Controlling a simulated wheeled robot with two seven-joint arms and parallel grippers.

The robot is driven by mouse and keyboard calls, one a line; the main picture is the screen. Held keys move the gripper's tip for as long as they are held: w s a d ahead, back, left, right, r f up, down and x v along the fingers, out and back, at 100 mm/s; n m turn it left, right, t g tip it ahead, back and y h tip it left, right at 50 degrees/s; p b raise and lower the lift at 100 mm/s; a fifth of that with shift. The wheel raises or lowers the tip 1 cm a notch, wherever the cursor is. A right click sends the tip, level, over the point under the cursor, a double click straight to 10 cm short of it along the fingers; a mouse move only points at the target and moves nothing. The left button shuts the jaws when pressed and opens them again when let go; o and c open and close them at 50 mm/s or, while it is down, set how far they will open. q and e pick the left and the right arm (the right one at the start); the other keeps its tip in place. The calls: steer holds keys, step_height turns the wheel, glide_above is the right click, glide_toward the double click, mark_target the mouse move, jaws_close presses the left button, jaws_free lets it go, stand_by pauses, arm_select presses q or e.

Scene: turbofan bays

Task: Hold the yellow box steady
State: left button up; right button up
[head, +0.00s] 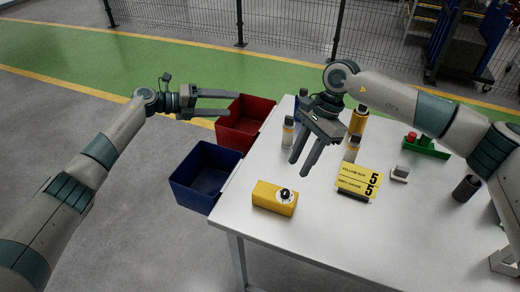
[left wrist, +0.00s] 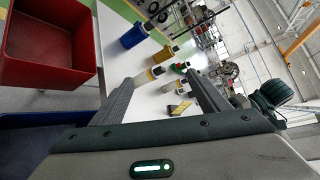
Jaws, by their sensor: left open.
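The yellow box (head: 272,199) sits on the white table's near left corner, with a round black-and-white dial or knob on it. My left gripper (head: 234,103) is open and empty beyond the table's left edge, near the red bin and well apart from the box. Its two spread fingers also show in the left wrist view (left wrist: 160,78). My right gripper (head: 300,168) points down over the table, behind and a little right of the box, apart from it. Its fingers are parted with nothing between them. I cannot make out the yellow box in the left wrist view.
A red bin (head: 243,122) and a blue bin (head: 205,176) stand left of the white table (head: 325,235). Several bottles, a grey block (head: 399,173) and a dark cylinder (head: 467,187) occupy the table.

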arm_select(q)
steer(key=s+d+r+m+g, duration=0.1)
steer(key=s+d+m+g, duration=0.4)
steer(key=d, duration=0.3)
steer(key=m+g+y, duration=0.1)
steer(key=m+y, duration=1.3)
steer(key=m, duration=0.3)
glide_above(260, 188)
steer(key=shift+f, duration=0.25)
steer(key=shift+f, duration=0.15)
step_height(260, 188, down, 17)
steer(key=shift+f, duration=0.1)
